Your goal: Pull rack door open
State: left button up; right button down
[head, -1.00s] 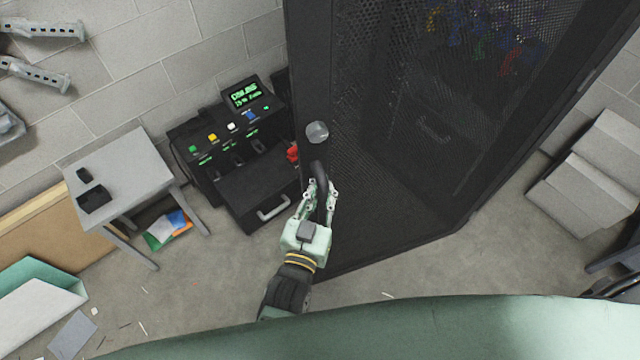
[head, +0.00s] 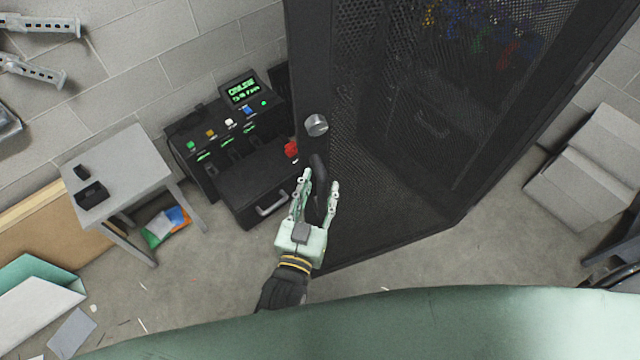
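The black rack door (head: 390,165) has a mesh panel and fills the upper middle and right of the head view. Its dark upright handle (head: 318,180) is near the door's left edge, below a round silver lock knob (head: 316,125). My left gripper (head: 319,182) is at the handle with its fingers spread, one on each side of it. The fingers look apart from the handle, which shows between them. I cannot tell whether the door stands ajar. My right gripper is not in view.
A black console (head: 235,155) with lit buttons and a drawer stands left of the rack. A small grey table (head: 130,165) is farther left. Grey boxes (head: 585,170) stand at the right. Bare floor (head: 370,270) lies in front of the rack.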

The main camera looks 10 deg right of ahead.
pick_arm(q)
jog(key=v, duration=1)
jog(key=shift+s+a, duration=0.2)
jog(key=shift+s, duration=0.15)
